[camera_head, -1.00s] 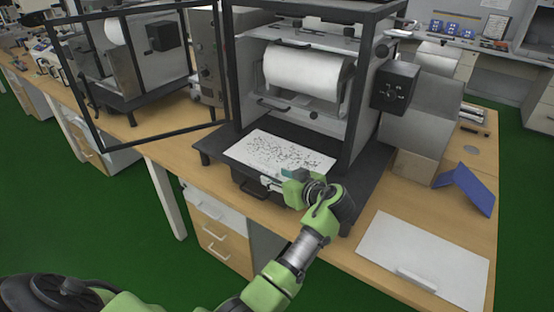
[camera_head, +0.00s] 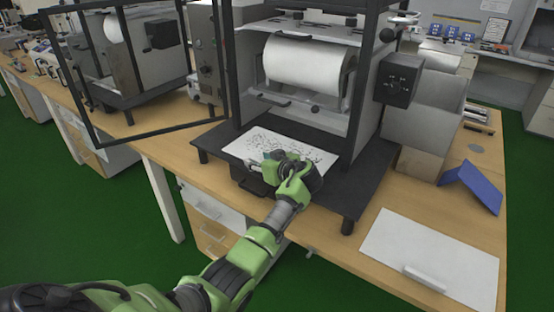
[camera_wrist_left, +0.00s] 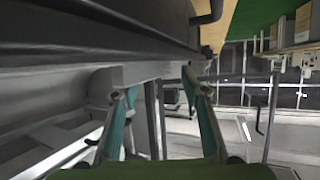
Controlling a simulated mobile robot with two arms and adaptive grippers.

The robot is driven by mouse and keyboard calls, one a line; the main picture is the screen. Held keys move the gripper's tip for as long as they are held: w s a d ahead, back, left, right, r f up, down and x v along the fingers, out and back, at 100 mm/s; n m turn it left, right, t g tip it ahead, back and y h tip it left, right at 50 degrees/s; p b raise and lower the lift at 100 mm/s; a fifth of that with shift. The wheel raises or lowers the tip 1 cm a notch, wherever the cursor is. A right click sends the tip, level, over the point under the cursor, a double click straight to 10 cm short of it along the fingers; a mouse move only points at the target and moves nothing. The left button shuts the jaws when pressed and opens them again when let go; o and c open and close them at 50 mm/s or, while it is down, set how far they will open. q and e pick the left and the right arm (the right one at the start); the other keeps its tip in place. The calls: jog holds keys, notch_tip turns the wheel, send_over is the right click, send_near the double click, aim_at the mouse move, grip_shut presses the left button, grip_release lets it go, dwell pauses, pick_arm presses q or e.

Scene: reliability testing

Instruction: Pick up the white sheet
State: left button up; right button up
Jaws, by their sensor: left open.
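The white sheet (camera_head: 254,144), speckled with black marks, lies on the black platform (camera_head: 350,178) of the roller machine in the head view. My left gripper (camera_head: 262,163) is at the sheet's front edge, and my wrist hides the sheet's front right part. The left wrist view shows its two teal fingers (camera_wrist_left: 155,92) spread apart with no sheet seen between them. I cannot tell whether the fingers touch the sheet. My right gripper is not in view.
A white roll (camera_head: 303,68) hangs in the machine above the sheet. An open framed door (camera_head: 150,138) stands to the left. A white panel with a handle (camera_head: 440,250) and a blue folded stand (camera_head: 472,186) are on the right of the wooden table (camera_head: 345,250).

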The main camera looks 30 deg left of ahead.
pick_arm(q)
jog(key=shift+w+a+f, duration=0.25)
jog(key=shift+a, duration=0.2)
jog(key=shift+s+r, duration=0.1)
grip_shut()
notch_tip(320, 180, up, 10)
jog(key=shift+b, duration=0.45)
jog(key=shift+d, duration=0.1)
